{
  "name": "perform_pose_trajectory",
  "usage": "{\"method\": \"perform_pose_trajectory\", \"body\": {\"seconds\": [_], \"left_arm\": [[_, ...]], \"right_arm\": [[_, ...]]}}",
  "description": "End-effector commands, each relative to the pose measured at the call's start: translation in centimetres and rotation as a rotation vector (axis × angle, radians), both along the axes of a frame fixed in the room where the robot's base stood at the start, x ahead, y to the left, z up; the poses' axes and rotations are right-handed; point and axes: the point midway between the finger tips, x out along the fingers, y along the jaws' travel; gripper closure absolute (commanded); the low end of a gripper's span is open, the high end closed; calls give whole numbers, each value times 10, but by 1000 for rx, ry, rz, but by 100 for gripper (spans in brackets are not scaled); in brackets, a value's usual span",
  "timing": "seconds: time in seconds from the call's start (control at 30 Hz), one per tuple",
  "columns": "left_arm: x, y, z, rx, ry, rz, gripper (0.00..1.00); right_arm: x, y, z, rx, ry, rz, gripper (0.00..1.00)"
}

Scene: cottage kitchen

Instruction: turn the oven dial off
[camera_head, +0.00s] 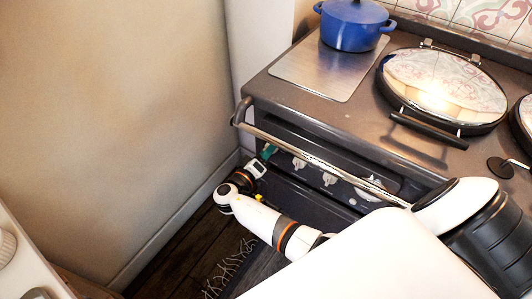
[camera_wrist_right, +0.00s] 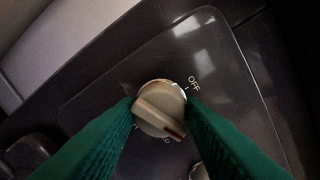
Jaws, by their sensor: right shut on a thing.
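The oven dial (camera_wrist_right: 158,110) is a cream knob with a raised grip bar on the dark oven panel (camera_wrist_right: 150,60). A red mark on the bar points to the lower right in the right wrist view. The word OFF (camera_wrist_right: 194,83) is printed at the dial's upper right, so the red mark is not at it. My right gripper (camera_wrist_right: 160,106) is shut on the dial, with one green finger on each side. In the head view my right gripper (camera_head: 268,152) is at the left end of the oven panel, under the rail, and hides the dial. My left gripper is not in view.
A metal rail (camera_head: 310,155) runs along the stove front, above several other cream knobs (camera_head: 329,180). A blue pot (camera_head: 353,25) and a round hob lid (camera_head: 440,85) are on top. A beige wall (camera_head: 120,100) stands close at the left.

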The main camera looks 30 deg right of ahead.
Motion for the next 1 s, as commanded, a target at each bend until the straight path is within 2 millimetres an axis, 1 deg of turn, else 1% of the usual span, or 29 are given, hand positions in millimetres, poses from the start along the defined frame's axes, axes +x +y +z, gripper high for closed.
{"method": "perform_pose_trajectory", "body": {"seconds": [0.7, 1.0], "left_arm": [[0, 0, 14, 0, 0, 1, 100], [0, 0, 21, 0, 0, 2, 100]], "right_arm": [[1, 2, -1, -257, 630, 1, 86], [2, 2, -1, -348, 851, 2, 86]]}}
